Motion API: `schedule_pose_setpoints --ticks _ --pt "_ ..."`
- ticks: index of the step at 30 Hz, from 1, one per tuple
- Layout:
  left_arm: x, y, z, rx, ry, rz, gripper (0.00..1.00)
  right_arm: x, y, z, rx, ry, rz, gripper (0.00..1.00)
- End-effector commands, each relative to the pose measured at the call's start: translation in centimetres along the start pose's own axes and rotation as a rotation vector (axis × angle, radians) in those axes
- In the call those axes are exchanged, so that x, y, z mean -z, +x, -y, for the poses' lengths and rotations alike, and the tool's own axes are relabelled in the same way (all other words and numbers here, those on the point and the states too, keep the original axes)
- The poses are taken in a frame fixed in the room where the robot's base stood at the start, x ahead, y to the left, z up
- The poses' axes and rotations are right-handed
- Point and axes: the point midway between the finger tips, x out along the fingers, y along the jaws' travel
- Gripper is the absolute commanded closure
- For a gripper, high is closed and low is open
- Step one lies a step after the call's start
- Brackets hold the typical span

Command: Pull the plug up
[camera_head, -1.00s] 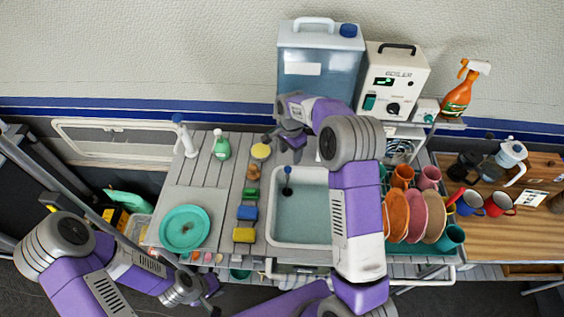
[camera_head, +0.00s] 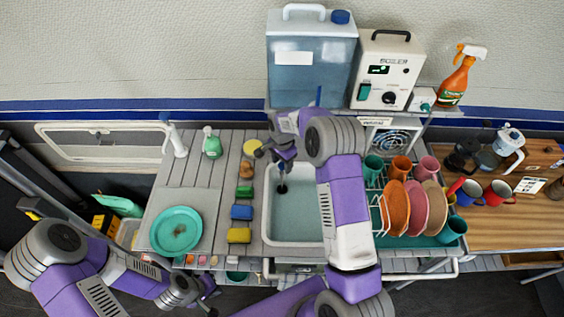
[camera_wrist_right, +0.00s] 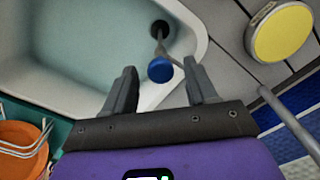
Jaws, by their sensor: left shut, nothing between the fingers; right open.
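The plug (camera_head: 282,188) is in the sink (camera_head: 295,228), with a dark round base and a thin upright stem. In the right wrist view the stem ends in a blue knob (camera_wrist_right: 160,69), and the dark base (camera_wrist_right: 160,29) sits at the sink's bottom. My right gripper (camera_head: 285,160) is over the back of the sink. In its wrist view its open fingers (camera_wrist_right: 158,76) stand either side of the blue knob, with gaps on both sides. My left gripper (camera_head: 208,296) is shut and empty, low at the counter's front edge, away from the sink.
A dish rack with plates (camera_head: 413,210) and cups stands right of the sink. Sponges (camera_head: 240,213) and a yellow round item (camera_head: 252,148) lie left of it. A water tank (camera_head: 308,75) and boiler (camera_head: 386,72) stand on a shelf behind.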

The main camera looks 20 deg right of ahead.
Motion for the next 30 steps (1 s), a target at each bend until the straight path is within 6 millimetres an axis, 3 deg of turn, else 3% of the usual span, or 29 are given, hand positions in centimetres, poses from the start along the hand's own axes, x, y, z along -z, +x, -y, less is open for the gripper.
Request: schedule_pose_setpoints --ticks 6,17,24,30 --pt "0.0 0.0 0.0 0.000 0.000 0.000 1.00 0.0 0.0 0.0 0.000 0.000 0.000 0.45" --pt "0.0 0.0 0.0 0.000 0.000 0.000 1.00 0.0 0.0 0.0 0.000 -0.001 0.000 1.00" --pt "0.0 -0.1 0.0 0.000 0.000 0.000 1.00 0.0 -0.2 0.0 0.000 -0.001 -0.001 1.00" --pt "-0.1 -1.1 -0.4 0.000 0.000 0.000 1.00 0.0 -2.8 0.1 0.001 -0.002 -0.002 1.00"
